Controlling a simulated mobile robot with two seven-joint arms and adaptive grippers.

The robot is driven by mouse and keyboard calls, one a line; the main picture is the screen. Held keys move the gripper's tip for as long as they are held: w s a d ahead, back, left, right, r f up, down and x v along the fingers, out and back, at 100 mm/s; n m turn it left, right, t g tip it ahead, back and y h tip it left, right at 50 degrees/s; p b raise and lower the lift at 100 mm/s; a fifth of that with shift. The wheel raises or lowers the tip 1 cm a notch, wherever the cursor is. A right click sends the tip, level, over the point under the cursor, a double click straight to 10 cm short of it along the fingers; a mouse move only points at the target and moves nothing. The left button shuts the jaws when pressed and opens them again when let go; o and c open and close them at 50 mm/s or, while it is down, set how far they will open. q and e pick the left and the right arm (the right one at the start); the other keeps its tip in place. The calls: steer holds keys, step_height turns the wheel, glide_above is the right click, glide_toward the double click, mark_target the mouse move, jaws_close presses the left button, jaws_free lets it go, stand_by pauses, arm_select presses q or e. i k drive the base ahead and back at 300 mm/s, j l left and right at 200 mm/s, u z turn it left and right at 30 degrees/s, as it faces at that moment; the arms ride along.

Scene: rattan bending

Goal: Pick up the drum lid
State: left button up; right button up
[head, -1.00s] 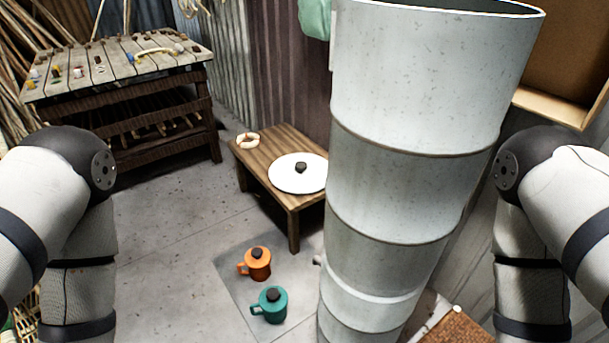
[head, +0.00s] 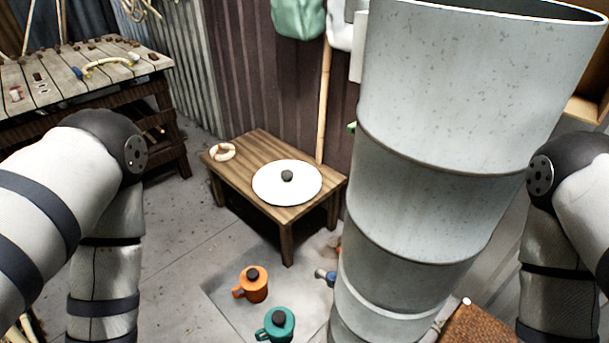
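The drum lid (head: 268,190) is a white round disc with a dark knob (head: 287,176) at its centre. It lies flat on a low wooden table (head: 238,149) in the middle of the head view. A tall grey metal drum (head: 440,190) stands to the right of the table, with its open rim at the top. My arms show at the left and right edges, but neither gripper is in the picture. Nothing touches the lid's visible top.
A pale ring (head: 222,152) lies on the low table's left end. A slatted workbench (head: 60,78) is at the back left. Floor between workbench and mugs is clear.

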mark_target(287, 181)
steer(key=i+j+z, duration=0.2)
steer(key=j+z, duration=0.2)
steer(key=j, duration=0.25)
steer(key=i+j+z, duration=0.1)
steer(key=j+z, duration=0.3)
steer(key=j, duration=0.25)
steer(key=j+z, duration=0.4)
steer(key=j, duration=0.3)
steer(key=j+z, duration=0.4)
steer(key=j, duration=0.3)
steer(key=j+z, duration=0.25)
steer(key=j, duration=0.2)
steer(key=k+j+z, duration=0.1)
steer(key=j+z, duration=0.2)
steer(key=j, duration=0.15)
steer(key=k+j+z, duration=0.1)
steer(key=j+z, duration=0.15)
steer(key=j, duration=0.2)
steer(key=k+j+z, duration=0.15)
steer(key=j+z, duration=0.15)
steer(key=j, duration=0.15)
steer(key=k+j+z, duration=0.25)
steer(key=i+j, duration=0.05)
steer(key=j, duration=0.1)
